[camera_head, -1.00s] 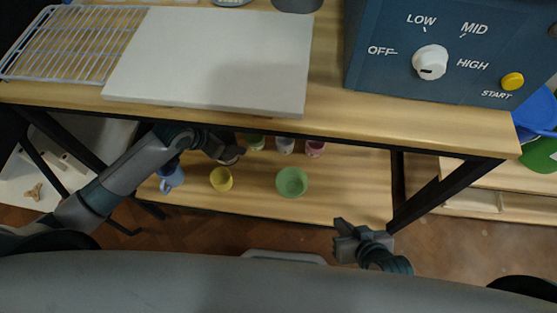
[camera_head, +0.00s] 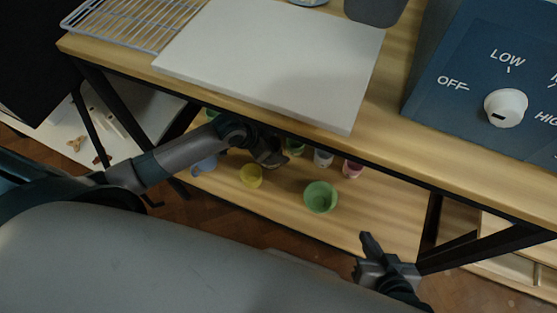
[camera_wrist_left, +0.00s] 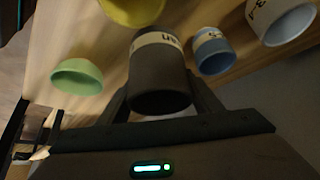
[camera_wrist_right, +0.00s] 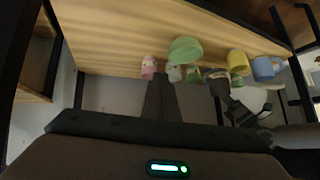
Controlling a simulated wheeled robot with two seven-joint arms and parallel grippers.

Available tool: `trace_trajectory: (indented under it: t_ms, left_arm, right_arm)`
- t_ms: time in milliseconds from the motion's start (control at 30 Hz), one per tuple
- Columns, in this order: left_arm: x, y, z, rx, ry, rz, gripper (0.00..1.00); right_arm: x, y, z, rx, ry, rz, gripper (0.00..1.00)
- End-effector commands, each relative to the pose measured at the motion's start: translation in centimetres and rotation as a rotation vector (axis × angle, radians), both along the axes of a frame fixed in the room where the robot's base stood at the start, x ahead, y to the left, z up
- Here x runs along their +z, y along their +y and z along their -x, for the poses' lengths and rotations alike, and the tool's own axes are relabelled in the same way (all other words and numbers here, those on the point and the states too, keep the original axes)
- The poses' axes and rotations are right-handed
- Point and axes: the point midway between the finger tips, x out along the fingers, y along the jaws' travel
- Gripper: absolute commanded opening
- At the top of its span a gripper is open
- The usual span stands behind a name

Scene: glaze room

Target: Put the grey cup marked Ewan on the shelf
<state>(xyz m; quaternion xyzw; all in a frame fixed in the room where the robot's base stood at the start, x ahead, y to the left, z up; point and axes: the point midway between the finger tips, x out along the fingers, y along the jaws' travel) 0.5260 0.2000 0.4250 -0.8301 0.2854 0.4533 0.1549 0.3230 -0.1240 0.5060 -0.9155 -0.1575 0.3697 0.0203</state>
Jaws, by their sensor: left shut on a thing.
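My left gripper (camera_wrist_left: 160,100) is shut on a dark grey cup (camera_wrist_left: 160,75) with a pale name band; only part of the lettering shows, so I cannot read the whole name. In the head view my left gripper (camera_head: 270,155) reaches under the tabletop, over the lower shelf (camera_head: 285,205), and mostly hides the cup. The grey cup also shows in the right wrist view (camera_wrist_right: 215,74), among the shelf's other cups. I cannot tell whether its base touches the shelf. My right gripper (camera_head: 383,262) is shut and empty in front of the shelf edge.
The tabletop (camera_head: 385,95) overhangs the left arm. Bare shelf lies right of the green cup.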

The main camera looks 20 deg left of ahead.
Motion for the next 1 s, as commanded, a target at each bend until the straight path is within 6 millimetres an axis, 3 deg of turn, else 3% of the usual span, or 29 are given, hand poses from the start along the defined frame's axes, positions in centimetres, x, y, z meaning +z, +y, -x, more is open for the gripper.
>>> trace_trajectory:
  t_ms: [133,567,1000]
  left_arm:
    - [-1.4,0.0,-0.1,0.001,-0.001,0.000,0.29]
    - [-1.9,0.0,0.0,0.001,-0.001,0.000,0.29]
    - [-5.7,0.0,0.0,0.001,-0.001,-0.001,0.29]
  right_arm:
    - [0.7,0.5,-0.9,0.000,-0.064,-0.015,0.00]
    - [1.0,0.6,-1.2,-0.001,-0.084,-0.020,0.00]
    - [4.0,2.0,-3.4,-0.003,-0.285,-0.072,0.00]
